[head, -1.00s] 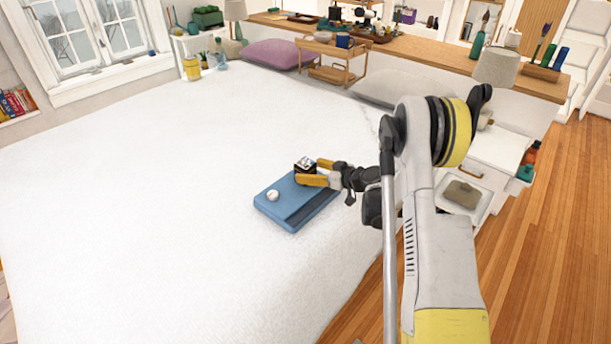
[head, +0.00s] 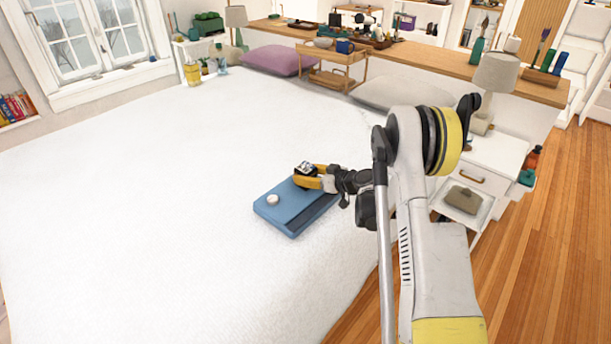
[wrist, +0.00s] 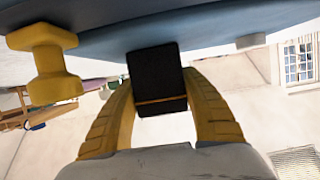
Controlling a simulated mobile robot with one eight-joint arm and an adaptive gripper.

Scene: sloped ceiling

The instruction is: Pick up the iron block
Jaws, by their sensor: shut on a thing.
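The iron block (head: 305,169) is a small dark block with a shiny, patterned top in the head view. In the wrist view the block (wrist: 157,80) is black with a thin orange line and sits between both yellow fingers. My gripper (head: 310,182) is shut on it, at the far end of a flat blue item (head: 285,213) on the bed. The wrist view shows the blue surface (wrist: 215,28) close beside the block. Whether the block touches it I cannot tell. The fingers hide part of the block in the head view.
A small white round thing (head: 272,199) sits on the blue item. A yellow dumbbell-shaped thing (wrist: 45,62) is near the fingers in the wrist view. A wooden tray stand (head: 330,72) and pillows are at the back.

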